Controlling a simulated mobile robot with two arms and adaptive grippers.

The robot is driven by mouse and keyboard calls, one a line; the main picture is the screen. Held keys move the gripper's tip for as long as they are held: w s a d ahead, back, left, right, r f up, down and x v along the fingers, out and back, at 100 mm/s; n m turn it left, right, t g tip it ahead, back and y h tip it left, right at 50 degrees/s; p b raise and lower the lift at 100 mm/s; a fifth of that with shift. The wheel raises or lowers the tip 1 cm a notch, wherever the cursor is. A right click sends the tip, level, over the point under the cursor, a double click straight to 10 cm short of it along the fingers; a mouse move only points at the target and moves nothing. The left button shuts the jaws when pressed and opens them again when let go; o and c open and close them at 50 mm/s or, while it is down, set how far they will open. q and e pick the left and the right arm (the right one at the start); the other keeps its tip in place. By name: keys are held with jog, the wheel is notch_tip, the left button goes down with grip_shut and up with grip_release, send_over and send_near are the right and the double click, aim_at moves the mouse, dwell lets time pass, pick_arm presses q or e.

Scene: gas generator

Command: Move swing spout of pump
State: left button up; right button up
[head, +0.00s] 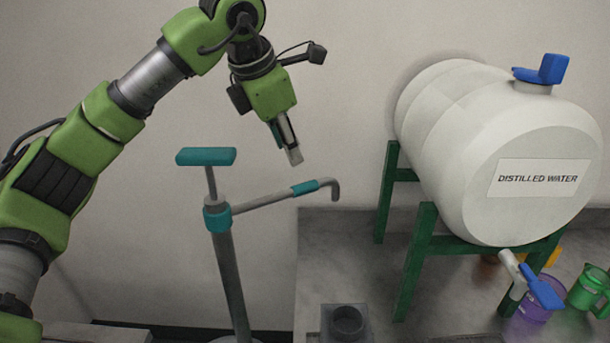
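The pump (226,260) stands upright left of the table, with a teal T-handle (206,157) on top and a teal collar. Its grey swing spout (277,197) reaches right from the collar and slightly up, has a teal sleeve (305,187), and ends in a downturned tip over the table's left part. My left gripper (293,153) hangs above the spout, pointing down, just up and left of the teal sleeve, and looks apart from it. Its fingers are seen nearly edge-on, so their gap cannot be judged. My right gripper is not in view.
A white distilled water barrel (505,150) rests on a green stand (415,262) at right. Its blue-handled tap (541,287) hangs above a purple jug (525,325); a green jug (587,290) stands beside it. A dark square container (346,322) sits at the grey table's (340,250) front left.

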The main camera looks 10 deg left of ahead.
aim_at(304, 186)
pick_arm(q)
jog(key=p+x, duration=0.2)
jog(key=x, duration=0.6)
jog(key=shift+w+d+f+p, duration=0.1)
jog(key=shift+f+p, duration=0.2)
jog(key=shift+p+x, duration=0.3)
jog(key=shift+x, duration=0.85)
jog(key=shift+f, duration=0.3)
jog(key=shift+w+d+f, duration=0.1)
jog(key=shift+w+f, duration=0.1)
jog(key=shift+f, duration=0.1)
grip_shut()
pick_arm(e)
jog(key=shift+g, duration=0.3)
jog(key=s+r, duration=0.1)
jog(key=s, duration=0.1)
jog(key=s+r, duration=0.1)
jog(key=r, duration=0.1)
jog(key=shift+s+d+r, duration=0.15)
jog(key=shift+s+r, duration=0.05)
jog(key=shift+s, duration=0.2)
